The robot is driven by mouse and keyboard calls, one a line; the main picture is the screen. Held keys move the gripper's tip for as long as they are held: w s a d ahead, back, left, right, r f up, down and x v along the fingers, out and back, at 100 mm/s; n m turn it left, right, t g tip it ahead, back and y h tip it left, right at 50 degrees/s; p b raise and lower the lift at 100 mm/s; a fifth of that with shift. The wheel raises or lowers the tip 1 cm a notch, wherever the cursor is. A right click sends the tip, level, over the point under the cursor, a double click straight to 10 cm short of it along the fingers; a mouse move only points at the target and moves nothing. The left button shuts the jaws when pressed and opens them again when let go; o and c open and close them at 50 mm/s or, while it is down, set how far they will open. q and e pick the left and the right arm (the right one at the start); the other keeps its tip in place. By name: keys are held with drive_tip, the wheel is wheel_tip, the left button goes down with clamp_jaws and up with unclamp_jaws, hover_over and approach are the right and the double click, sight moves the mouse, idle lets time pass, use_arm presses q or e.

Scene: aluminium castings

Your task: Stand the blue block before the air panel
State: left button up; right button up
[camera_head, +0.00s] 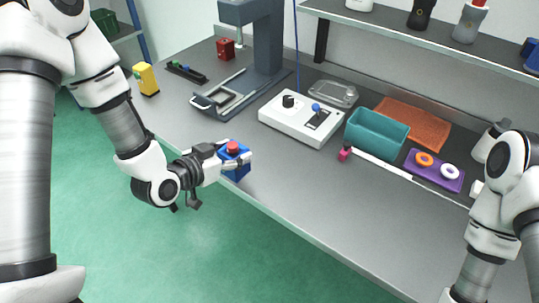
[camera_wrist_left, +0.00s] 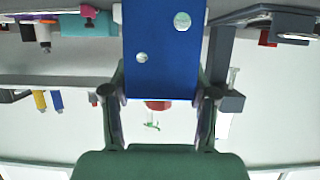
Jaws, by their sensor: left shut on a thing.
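The blue block (camera_head: 237,173) has a red round knob on top and is held upright at the table's front edge. My left gripper (camera_head: 238,158) is shut on it. I cannot tell whether the block touches the table. In the left wrist view the blue block (camera_wrist_left: 163,50) fills the space between the fingers (camera_wrist_left: 160,105), with a light round mark and a smaller dot on its face. The white box with a black knob and a blue knob, which looks like the air panel (camera_head: 282,121), stands behind and to the right of the block. My right gripper is out of frame.
A grey press (camera_head: 265,45) stands behind the block. A yellow block (camera_head: 146,79) is at left. The tabletop before the white box is clear.

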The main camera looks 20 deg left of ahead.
use_arm(q)
drive_tip(key=b, duration=0.4)
drive_tip(key=shift+w+d+f, duration=0.2)
drive_tip(key=shift+w+d, duration=0.05)
drive_tip(key=shift+w, duration=0.05)
drive_tip(key=shift+w+d+r, duration=0.15)
drive_tip(key=shift+w+r, duration=0.1)
drive_tip(key=shift+r, duration=0.05)
drive_tip(key=p+x, duration=0.1)
drive_tip(key=x, duration=0.2)
drive_tip(key=d+p+x, duration=0.1)
drive_tip(key=x, duration=0.3)
drive_tip(key=p+x, duration=0.1)
drive_tip(key=x, duration=0.2)
drive_tip(key=shift+d+f, duration=0.35)
drive_tip(key=shift+d, duration=0.2)
drive_tip(key=shift+f, duration=0.3)
drive_tip(key=o, duration=1.4)
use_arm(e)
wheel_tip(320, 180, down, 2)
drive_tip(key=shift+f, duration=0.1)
